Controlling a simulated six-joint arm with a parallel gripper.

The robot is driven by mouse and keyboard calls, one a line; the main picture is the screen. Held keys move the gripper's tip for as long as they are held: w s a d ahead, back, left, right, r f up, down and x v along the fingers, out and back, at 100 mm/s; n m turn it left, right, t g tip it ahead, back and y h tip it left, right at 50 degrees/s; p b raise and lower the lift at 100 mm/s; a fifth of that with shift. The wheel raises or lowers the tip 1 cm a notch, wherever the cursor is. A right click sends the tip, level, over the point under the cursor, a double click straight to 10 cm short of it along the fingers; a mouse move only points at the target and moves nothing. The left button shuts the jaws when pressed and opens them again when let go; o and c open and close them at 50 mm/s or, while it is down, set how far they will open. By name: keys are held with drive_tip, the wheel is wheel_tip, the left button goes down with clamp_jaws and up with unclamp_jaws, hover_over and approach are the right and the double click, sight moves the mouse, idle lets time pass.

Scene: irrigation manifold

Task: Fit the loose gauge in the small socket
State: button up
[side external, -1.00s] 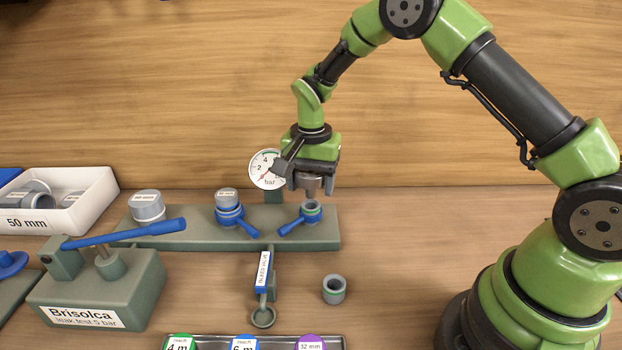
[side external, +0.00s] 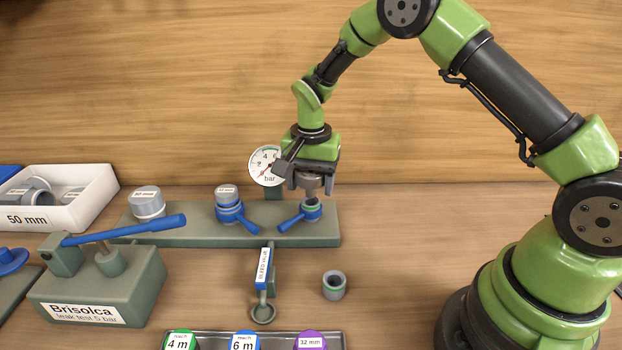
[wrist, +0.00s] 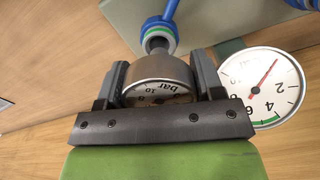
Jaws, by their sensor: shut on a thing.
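The loose gauge (wrist: 160,76), a grey metal round body with a "bar" dial, is clamped between the two fingers of my gripper (wrist: 156,88). In the side view my gripper (side external: 312,187) is over the right end of the green manifold (side external: 185,236), and the gauge shows below its fingers. The small socket (side external: 311,207), a ring with blue and green bands and a blue lever, is directly below. In the wrist view the gauge's stem overlaps the socket (wrist: 158,25). I cannot tell how far the stem is inside.
A fixed white dial gauge (side external: 266,166) stands close left of my gripper. Blue-collared valve (side external: 229,207) and grey cap (side external: 147,202) sit left on the manifold. A loose grey ring (side external: 334,285) lies in front. A leak-test press (side external: 100,285) and white bin (side external: 80,200) are left.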

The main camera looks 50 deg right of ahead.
sight(310, 197)
drive_tip(key=shift+f, duration=0.85)
idle(1.2)
drive_tip(key=shift+f, duration=0.45)
drive_tip(key=shift+f, duration=0.8)
idle(0.7)
drive_tip(key=o, duration=1)
drive_tip(key=shift+w+r, duration=0.1)
